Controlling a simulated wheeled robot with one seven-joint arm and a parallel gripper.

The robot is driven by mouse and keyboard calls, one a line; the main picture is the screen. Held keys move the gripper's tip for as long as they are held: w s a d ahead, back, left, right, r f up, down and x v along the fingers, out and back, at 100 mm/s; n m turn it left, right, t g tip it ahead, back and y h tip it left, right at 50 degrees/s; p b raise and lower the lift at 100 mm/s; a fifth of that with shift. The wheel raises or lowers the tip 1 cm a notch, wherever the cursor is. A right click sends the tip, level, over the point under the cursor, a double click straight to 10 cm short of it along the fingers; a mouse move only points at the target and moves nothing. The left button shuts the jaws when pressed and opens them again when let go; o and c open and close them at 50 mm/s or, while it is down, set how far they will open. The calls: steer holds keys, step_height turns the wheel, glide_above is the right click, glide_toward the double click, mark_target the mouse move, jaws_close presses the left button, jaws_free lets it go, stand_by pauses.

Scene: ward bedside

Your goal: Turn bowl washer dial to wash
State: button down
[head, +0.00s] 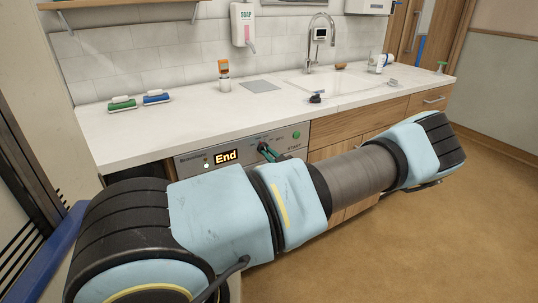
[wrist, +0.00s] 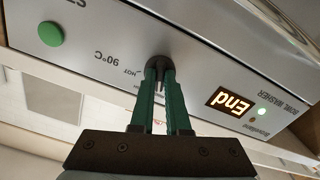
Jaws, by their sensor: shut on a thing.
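The bowl washer's grey front panel (head: 190,160) is under the counter in the head view, its lit display (head: 226,156) reading "End". In the wrist view the panel (wrist: 95,32) appears upside down, with the display (wrist: 229,101) at right. The dark dial (wrist: 158,61) is in the middle of the panel, near the "90°C" and "HOT" marks. My gripper (wrist: 160,74) has its green fingers shut on the dial, one on each side. The gripper (head: 267,151) also shows at the panel in the head view. The fingers hide part of the dial, and its pointer setting is unclear.
A green START button (head: 296,135) is on the panel right of the dial. The white counter (head: 200,120) above holds green and blue brushes, a bottle (head: 224,84) and a sink with a tap (head: 319,35). My arm covers much of the cabinet front.

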steer(key=shift+f, duration=0.1)
steer(key=m+b, duration=0.5)
steer(key=m, duration=0.2)
steer(key=shift+m, duration=0.3)
stand_by(0.4)
steer(key=c, duration=0.9)
jaws_free()
steer(key=b+v, duration=0.2)
steer(key=v, duration=0.9)
